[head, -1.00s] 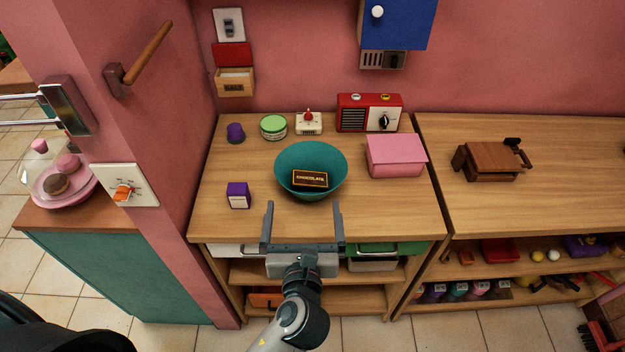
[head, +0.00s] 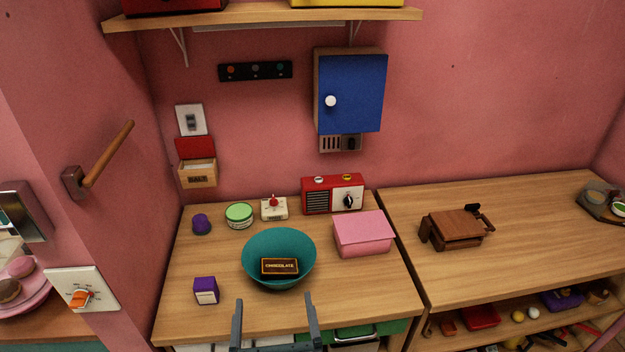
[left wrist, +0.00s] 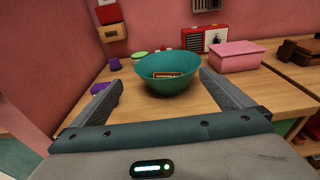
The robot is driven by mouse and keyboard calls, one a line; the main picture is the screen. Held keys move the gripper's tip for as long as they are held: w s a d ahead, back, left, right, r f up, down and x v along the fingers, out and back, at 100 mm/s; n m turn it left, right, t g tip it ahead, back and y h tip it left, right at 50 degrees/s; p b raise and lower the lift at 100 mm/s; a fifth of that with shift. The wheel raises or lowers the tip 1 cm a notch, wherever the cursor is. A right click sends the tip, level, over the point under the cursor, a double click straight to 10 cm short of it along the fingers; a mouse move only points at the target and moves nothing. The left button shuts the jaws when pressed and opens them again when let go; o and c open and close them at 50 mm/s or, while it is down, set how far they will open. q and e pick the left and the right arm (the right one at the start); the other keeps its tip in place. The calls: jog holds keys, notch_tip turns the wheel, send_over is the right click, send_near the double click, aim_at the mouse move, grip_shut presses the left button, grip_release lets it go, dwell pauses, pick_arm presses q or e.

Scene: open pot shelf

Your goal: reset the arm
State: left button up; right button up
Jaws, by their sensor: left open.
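My left gripper (head: 276,312) is open and empty at the front edge of the wooden counter, its two grey fingers wide apart. It also shows in the left wrist view (left wrist: 162,92), with the teal bowl beyond and between its fingers. The teal bowl (head: 290,246) stands on the counter and holds a dark chocolate bar (head: 280,267) with a gold-edged label; the same bowl is in the left wrist view (left wrist: 177,86). The fingers do not touch the bowl. My right gripper is not in either view.
A purple box (head: 205,291), a purple cup (head: 201,224), a green-lidded jar (head: 239,216), a red radio (head: 318,198) and a pink box (head: 362,234) stand around the bowl. A blue cabinet (head: 352,95) hangs above. The right counter holds a brown wooden item (head: 455,228), with free room around it.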

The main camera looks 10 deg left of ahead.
pick_arm(q)
jog(key=s+a+f+n+g+h, duration=0.1)
jog(key=s+a+f+n+g, duration=0.25)
jog(key=f+n, duration=0.35)
jog(key=s+a+f+n+g, duration=0.35)
jog(key=s+f+n, duration=0.2)
jog(key=n, duration=0.35)
jog(key=s+a+f+n+g+h, duration=0.2)
jog(key=s+f+n+g+h, duration=0.3)
jog(key=s+n, duration=0.9)
notch_tip(320, 180, down, 31)
jog(key=g+y, duration=0.1)
jog(key=s+a+f+g+b, duration=0.1)
jog(key=s+a+f, duration=0.1)
jog(key=s+f, duration=1.4)
jog(key=shift+s+a+f+g+y, duration=0.2)
jog(key=shift+s+a+g+y, duration=0.15)
jog(key=shift+s, duration=0.8)
